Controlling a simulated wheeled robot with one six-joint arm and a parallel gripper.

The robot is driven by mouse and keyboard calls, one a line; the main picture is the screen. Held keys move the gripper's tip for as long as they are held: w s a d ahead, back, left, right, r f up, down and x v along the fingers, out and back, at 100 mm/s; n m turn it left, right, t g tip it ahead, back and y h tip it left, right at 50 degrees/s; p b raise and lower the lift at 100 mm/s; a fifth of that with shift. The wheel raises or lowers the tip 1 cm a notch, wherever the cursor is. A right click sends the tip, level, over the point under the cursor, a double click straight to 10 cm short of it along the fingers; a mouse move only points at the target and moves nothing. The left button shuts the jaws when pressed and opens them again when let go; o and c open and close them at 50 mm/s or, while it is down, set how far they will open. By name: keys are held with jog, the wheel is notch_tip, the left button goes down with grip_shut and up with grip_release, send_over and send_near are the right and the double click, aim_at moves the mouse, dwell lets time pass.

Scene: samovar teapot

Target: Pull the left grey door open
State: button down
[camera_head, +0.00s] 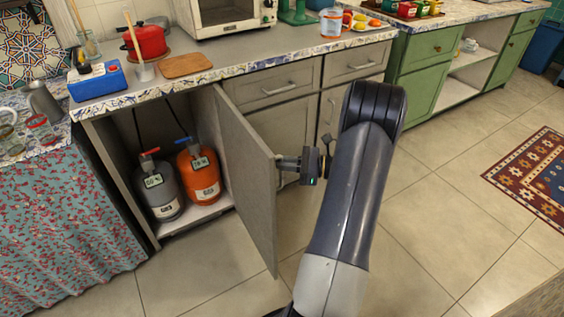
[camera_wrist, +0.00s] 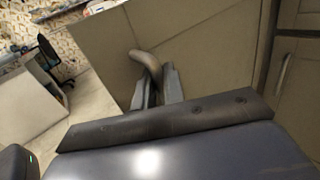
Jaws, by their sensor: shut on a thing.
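The left grey door (camera_head: 245,180) stands swung well out from its cabinet, and the inside of the cabinet shows to its left. My gripper (camera_head: 280,163) is at the door's outer face, shut on the door's handle. In the wrist view, the two fingers (camera_wrist: 159,88) close around the curved metal handle (camera_wrist: 147,62), with the door panel (camera_wrist: 200,35) behind it. The handle is mostly hidden by my gripper in the head view.
A grey gas bottle (camera_head: 160,190) and an orange one (camera_head: 200,178) stand inside the cabinet. Drawers and another grey door (camera_head: 335,108) are to the right. A floral curtain (camera_head: 65,225) hangs at left.

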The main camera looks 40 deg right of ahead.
dwell(0.3)
jog(key=c, duration=1.6)
grip_release()
jog(key=shift+c, duration=0.2)
jog(key=shift+d, duration=0.1)
jog(key=p+v, duration=0.1)
jog(key=v, duration=0.9)
jog(key=shift+s+d, duration=0.2)
jog(key=shift+d, duration=0.05)
